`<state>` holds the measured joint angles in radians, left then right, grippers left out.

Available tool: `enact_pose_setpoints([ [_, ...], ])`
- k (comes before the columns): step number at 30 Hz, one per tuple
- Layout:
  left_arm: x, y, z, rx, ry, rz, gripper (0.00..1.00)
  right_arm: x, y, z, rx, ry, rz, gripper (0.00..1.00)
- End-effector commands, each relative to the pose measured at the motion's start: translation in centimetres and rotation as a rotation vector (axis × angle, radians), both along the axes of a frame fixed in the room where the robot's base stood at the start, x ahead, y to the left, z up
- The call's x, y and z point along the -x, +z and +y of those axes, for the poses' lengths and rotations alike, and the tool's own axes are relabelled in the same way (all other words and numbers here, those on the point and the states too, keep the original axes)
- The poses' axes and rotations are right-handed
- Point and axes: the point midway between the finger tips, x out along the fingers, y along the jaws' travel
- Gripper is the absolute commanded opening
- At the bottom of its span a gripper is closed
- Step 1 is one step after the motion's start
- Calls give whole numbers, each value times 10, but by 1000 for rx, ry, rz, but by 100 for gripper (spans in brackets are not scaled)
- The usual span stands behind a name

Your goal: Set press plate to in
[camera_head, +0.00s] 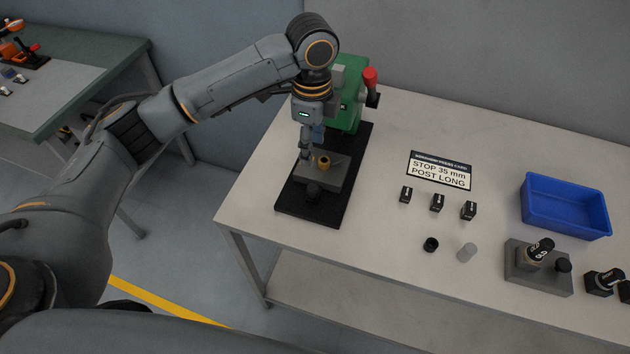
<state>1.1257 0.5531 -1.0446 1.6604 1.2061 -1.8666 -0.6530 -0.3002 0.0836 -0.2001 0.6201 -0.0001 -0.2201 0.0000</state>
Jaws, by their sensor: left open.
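A green press (347,108) with a red-knobbed handle (370,78) stands on a black base (350,160) at the left end of the table. The grey press plate (312,177) sits low on the front of that base, with a small brass-coloured ring or cup (323,162) on top. A dark knob (313,190) shows at the plate's front. My left gripper (309,154) points down, open, just above the plate's back left part, close to the brass piece. Whether it touches the plate cannot be told. My arm hides part of the press. My right gripper is out of view.
A sign (440,171) reads "STOP 35 mm POST LONG". Small black blocks (437,203), a black ring (431,244) and a grey cylinder (467,252) stand mid-table. A blue bin (565,206) and a grey fixture (537,269) are at the right. Table left of the base is clear.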

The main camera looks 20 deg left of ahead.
Motion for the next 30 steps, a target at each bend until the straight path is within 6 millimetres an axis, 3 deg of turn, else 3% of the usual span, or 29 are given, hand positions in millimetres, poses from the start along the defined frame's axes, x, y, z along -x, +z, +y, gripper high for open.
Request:
enact_pose_setpoints([
  [5, 2, -24, 1, -1, 0, 6, 51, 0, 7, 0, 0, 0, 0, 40],
  [18, 1, -112, 0, 0, 0, 2, 51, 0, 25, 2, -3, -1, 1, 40],
  [24, 1, -131, 0, 0, 0, 0, 51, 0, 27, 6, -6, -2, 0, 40],
  [30, 0, -136, 0, 1, 0, -2, 51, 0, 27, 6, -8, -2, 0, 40],
])
